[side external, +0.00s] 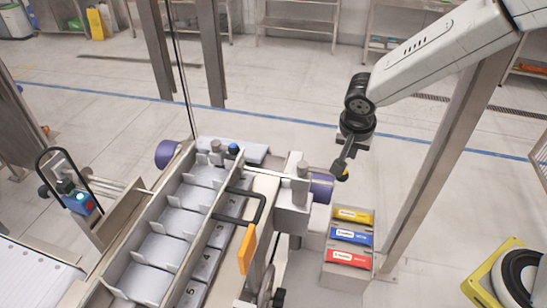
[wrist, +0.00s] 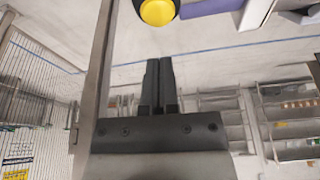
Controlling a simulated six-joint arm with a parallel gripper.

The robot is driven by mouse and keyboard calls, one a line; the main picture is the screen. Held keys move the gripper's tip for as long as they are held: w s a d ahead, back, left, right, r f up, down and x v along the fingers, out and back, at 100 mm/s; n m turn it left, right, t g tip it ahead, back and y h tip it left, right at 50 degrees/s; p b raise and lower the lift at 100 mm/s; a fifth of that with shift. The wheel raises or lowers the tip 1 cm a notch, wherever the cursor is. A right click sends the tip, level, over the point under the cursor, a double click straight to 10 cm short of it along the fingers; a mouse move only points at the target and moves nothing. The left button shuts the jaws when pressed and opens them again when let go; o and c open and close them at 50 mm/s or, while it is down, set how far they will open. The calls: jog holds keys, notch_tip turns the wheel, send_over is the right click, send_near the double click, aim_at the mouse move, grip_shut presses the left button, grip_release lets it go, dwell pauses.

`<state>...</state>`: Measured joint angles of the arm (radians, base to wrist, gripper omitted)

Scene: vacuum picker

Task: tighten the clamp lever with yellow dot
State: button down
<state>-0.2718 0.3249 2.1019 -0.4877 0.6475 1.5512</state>
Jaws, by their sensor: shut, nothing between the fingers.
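The yellow dot (side external: 343,178) shows at the end of a dark part beside the purple roller end, at the right of the machine. In the wrist view the round yellow dot (wrist: 157,11) is large at the top edge, on a dark surround; the rest of its lever is out of frame. My gripper (side external: 339,168) comes down from the upper right, its tips close to the yellow dot. In the wrist view my gripper (wrist: 158,62) has its two dark fingers shut together and empty, with a gap in the picture between tips and dot. Contact cannot be told.
A blue-topped knob (side external: 234,149) stands on the machine further left. A grey tray with yellow, blue and red packs (side external: 349,258) sits just below my gripper. A steel post (side external: 440,150) stands to the right. An orange piece (side external: 246,248) and black handle rise at the front.

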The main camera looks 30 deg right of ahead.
jog(key=v, duration=0.7)
jog(key=shift+a+r, duration=0.15)
jog(key=shift+r, duration=0.15)
jog(key=s+d+f+n+y, duration=0.2)
jog(key=s+d+f+n, duration=0.5)
jog(key=s+n, duration=0.3)
jog(key=shift+d+f+y, duration=0.4)
jog(key=shift+f, duration=0.2)
dwell(1.1)
